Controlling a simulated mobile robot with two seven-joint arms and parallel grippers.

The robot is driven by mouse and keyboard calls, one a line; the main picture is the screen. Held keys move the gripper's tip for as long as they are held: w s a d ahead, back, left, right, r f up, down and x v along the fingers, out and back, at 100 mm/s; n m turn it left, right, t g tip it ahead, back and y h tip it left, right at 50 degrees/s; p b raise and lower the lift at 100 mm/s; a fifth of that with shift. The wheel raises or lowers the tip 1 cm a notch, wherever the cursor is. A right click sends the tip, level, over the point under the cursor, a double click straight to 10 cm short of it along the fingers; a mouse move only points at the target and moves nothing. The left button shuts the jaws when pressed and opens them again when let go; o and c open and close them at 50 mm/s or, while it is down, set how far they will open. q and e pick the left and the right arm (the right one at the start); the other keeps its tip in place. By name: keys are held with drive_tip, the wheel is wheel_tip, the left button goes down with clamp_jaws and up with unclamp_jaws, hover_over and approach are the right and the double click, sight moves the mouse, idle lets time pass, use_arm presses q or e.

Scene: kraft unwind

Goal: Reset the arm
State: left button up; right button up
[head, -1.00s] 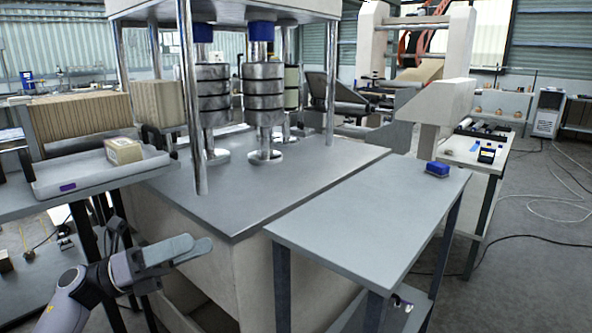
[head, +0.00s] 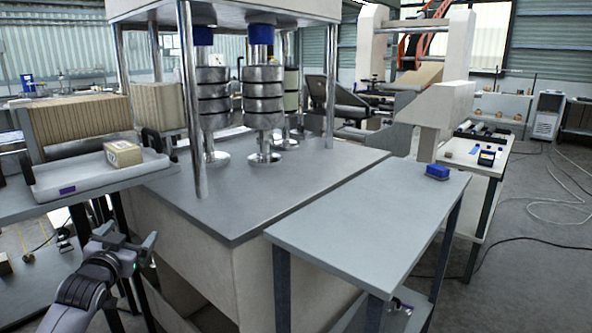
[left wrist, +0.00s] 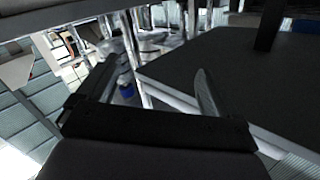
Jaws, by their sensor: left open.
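My left arm comes in at the lower left of the head view. Its gripper (head: 128,244) hangs in the air beside the pale body of the press, below the level of the table tops. In the left wrist view the two fingers of this gripper (left wrist: 155,78) stand wide apart with nothing between them. My right arm and gripper are in neither view.
The press has a grey top plate (head: 215,200) and steel posts. A grey side table (head: 360,225) carries a blue block (head: 437,171). At left, a white tray (head: 95,178) holds a small carton (head: 123,154). Open floor lies at the right.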

use_arm(q)
drive_tip(key=s+d+f+g+h, duration=0.1)
drive_tip(key=s+d+f, duration=0.2)
drive_tip(key=s+f, duration=0.3)
drive_tip(key=s+d+f+m+g+h, duration=0.1)
drive_tip(key=s+d+f, duration=0.35)
drive_tip(key=f, duration=0.35)
drive_tip(key=s+d+f+g+h, duration=0.1)
drive_tip(key=s+d+f+g, duration=0.1)
drive_tip(key=s+f, duration=0.45)
drive_tip(key=s+d+f+g, duration=0.1)
drive_tip(key=s+d+f, duration=0.2)
drive_tip(key=s, duration=0.7)
drive_tip(key=s+d+f+n+g+h, duration=0.1)
drive_tip(key=s+d+f, duration=0.3)
drive_tip(key=s, duration=0.6)
drive_tip(key=shift+s+d+f+g, duration=0.2)
drive_tip(key=shift+s+f+g, duration=0.2)
drive_tip(key=shift+f+g, duration=0.25)
